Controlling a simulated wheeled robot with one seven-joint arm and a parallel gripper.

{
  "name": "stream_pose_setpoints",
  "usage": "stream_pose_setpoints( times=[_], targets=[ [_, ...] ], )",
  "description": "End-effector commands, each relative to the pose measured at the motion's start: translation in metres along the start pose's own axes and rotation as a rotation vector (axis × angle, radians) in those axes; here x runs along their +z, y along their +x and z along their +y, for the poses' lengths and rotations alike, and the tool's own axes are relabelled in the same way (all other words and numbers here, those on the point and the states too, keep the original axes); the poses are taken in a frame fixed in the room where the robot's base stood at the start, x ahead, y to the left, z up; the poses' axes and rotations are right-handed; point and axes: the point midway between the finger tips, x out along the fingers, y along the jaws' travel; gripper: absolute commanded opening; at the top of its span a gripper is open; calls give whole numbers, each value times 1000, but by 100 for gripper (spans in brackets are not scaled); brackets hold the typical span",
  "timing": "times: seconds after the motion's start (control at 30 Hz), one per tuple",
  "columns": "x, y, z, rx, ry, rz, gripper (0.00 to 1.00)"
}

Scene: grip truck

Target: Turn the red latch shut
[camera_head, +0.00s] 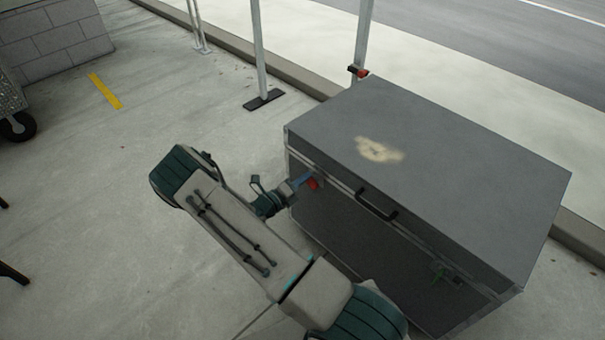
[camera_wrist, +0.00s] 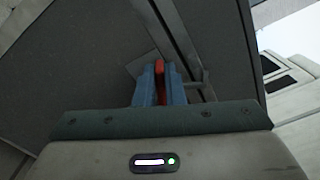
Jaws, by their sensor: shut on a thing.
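The red latch (camera_head: 312,183) is on the front face of the big grey case (camera_head: 450,150), near its left end and just under the lid edge. My gripper (camera_head: 298,182) reaches it from the left of the case. In the wrist view the red latch (camera_wrist: 159,68) stands between the two blue fingers of my gripper (camera_wrist: 160,80), which are shut on it. The fingers hide part of the latch, and its exact turn angle is hard to tell. The case lid is down.
A metal post with a black foot (camera_head: 263,99) stands behind the case. A wheeled cart (camera_head: 14,105) is at far left.

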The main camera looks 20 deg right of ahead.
Motion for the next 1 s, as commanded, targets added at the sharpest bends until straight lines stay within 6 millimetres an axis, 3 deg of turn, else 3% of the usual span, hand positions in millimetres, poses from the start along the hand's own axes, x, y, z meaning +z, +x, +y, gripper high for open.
stream_pose_setpoints(
  times=[0.5,1.0],
  targets=[
    [-3,0,6,0,-369,3,0],
    [-4,0,8,0,-454,4,0]
  ],
)
